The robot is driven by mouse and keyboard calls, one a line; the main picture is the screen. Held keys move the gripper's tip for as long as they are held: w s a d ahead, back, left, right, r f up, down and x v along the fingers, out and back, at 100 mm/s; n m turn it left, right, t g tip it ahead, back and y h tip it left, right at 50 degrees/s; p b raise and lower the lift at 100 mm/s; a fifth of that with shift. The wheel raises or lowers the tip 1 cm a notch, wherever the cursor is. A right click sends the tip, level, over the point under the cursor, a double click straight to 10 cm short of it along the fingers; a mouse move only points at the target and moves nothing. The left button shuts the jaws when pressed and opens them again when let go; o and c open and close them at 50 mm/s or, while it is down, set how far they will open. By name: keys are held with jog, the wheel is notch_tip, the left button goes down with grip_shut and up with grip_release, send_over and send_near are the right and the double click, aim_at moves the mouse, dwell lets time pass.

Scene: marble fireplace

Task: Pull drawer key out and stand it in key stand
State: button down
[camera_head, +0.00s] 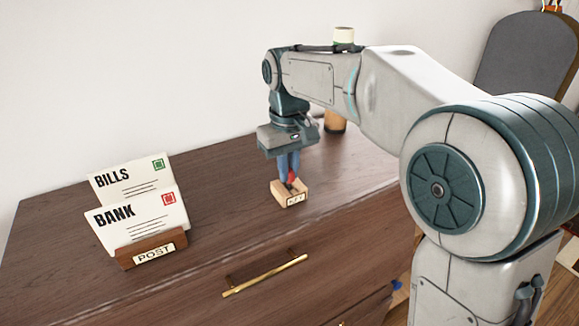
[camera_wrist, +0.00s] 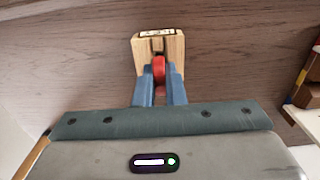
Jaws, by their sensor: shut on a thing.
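The key stand (camera_head: 292,198) is a small light wooden block with a "KEY" label, on top of the dark wooden dresser. My gripper (camera_head: 289,177) points down right at the stand, its blue fingers shut on the red key (camera_head: 292,177). In the wrist view my gripper (camera_wrist: 159,82) has the red key (camera_wrist: 158,68) between its fingertips, at the slot of the key stand (camera_wrist: 176,47). The key's lower part is hidden, so I cannot tell how deep it sits in the slot.
A wooden post holder (camera_head: 127,258) with "BILLS" and "BANK" envelopes (camera_head: 137,222) stands at the left. A brown cylindrical object (camera_head: 335,124) stands behind my arm. The dresser's front has a brass handle (camera_head: 265,275). The dresser top (camera_head: 225,200) between holder and stand is clear.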

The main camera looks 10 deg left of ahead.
jog(key=shift+f, duration=0.25)
jog(key=c, duration=1.5)
grip_release()
jog(key=shift+f, duration=0.15)
jog(key=shift+f+b, duration=0.2)
jog(key=shift+b, duration=0.35)
notch_tip(320, 180, up, 14)
jog(key=s+d+f+m+t, duration=0.1)
jog(key=s+d+f+m, duration=0.2)
jog(key=s+d+f, duration=0.6)
jog(key=s+d+f+m+t, duration=0.2)
jog(key=s+d+f+m, duration=0.2)
jog(key=s+d+f, duration=0.5)
jog(key=d+f, duration=0.2)
jog(key=d, duration=0.3)
jog(key=shift+p, duration=0.4)
jog(key=shift+a, duration=0.1)
